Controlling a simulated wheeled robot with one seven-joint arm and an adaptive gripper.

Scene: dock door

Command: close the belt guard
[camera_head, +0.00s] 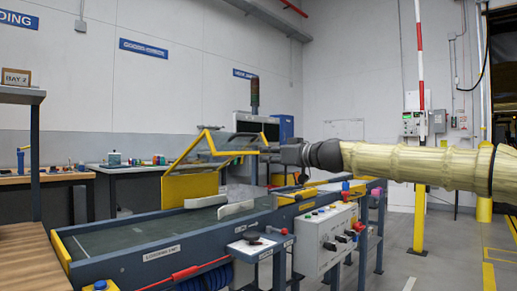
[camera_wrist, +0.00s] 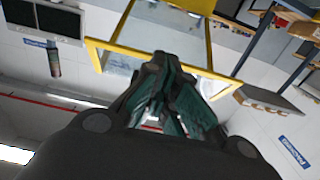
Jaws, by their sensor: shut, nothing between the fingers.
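The belt guard (camera_head: 190,187) is a yellow frame with clear panels, standing raised and tilted over the dark green conveyor belt (camera_head: 150,234). In the wrist view its yellow bars and clear panel (camera_wrist: 110,50) lie beyond the fingers. My gripper (camera_head: 268,150) is at the guard's right side in the head view, with the arm reaching in from the right. In the wrist view its dark fingers (camera_wrist: 160,62) are together and empty, in front of the yellow frame. Whether they touch the frame I cannot tell.
Pale pieces (camera_head: 236,209) lie on the belt near the guard. A control box (camera_head: 325,238) with knobs and buttons is mounted on the conveyor's near side. A red-and-white barrier pole (camera_head: 420,55) stands behind the arm. Workbenches (camera_head: 135,168) line the left wall.

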